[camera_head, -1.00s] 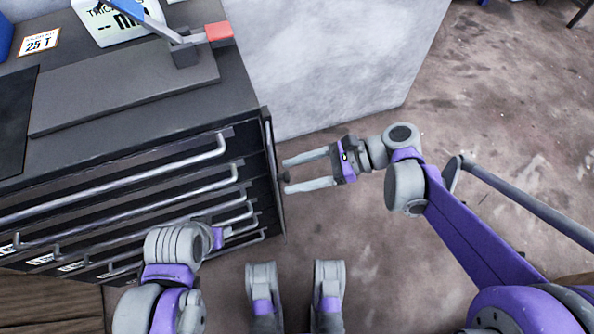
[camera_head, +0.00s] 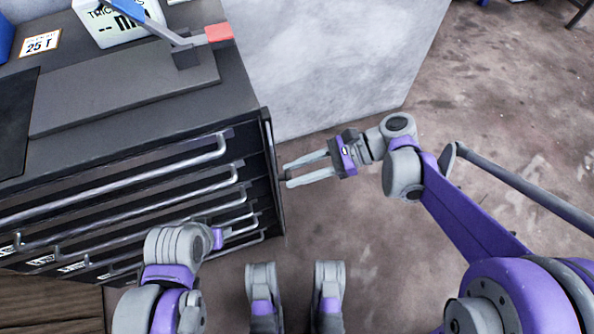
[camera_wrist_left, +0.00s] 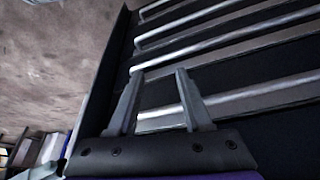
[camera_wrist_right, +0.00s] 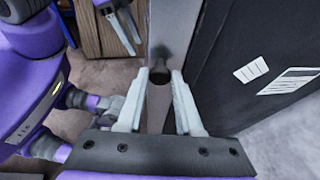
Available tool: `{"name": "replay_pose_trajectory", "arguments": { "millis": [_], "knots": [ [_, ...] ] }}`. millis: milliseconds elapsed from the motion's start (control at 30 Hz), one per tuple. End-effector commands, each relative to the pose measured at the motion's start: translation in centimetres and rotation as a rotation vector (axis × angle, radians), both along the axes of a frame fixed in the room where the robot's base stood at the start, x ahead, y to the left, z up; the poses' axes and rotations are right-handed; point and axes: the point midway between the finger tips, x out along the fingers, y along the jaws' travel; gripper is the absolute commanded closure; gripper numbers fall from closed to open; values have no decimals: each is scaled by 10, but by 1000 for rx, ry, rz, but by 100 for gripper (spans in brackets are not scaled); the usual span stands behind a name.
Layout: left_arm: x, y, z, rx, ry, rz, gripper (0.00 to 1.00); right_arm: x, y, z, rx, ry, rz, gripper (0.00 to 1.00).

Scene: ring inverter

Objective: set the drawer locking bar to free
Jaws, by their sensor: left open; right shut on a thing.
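The locking bar (camera_head: 268,140) is a narrow upright strip along the right front edge of the dark drawer cabinet (camera_head: 160,110). It also shows as a grey strip in the right wrist view (camera_wrist_right: 176,25), with a dark round knob (camera_wrist_right: 160,72) on it. My right gripper (camera_head: 286,174) reaches in from the right and is shut on the knob, its fingertips on either side of it in the right wrist view. My left gripper (camera_wrist_left: 158,75) is open in front of the drawer fronts, near a drawer handle (camera_wrist_left: 235,102); its fingers are mostly hidden in the head view.
Several drawers with long bar handles (camera_head: 130,178) fill the cabinet's front. A red-tipped lever (camera_head: 219,32) and a white display box (camera_head: 115,25) stand on top. A pale block (camera_head: 330,70) stands beyond the cabinet. The floor (camera_head: 480,130) at right is open.

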Motion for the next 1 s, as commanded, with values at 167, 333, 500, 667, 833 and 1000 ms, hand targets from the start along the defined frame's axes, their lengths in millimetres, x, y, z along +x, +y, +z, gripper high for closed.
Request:
{"name": "replay_pose_trajectory", "arguments": {
  "millis": [167,333,500,667,833,1000],
  "knots": [
    [0,0,3,0,0,0,50,8,-2,0,0,1,123,100],
    [-1,0,5,0,-1,0,50,14,-3,0,-1,0,242,100],
    [-1,0,5,0,-1,0,50,19,-4,-1,-2,1,339,100],
    [-1,0,4,0,-1,0,50,22,-4,-1,-2,0,401,100],
    [-1,0,4,0,-1,0,50,24,-4,-1,-1,0,433,100],
    [-1,0,4,0,-1,0,50,24,-4,-1,-1,0,440,100]
  ]
}}
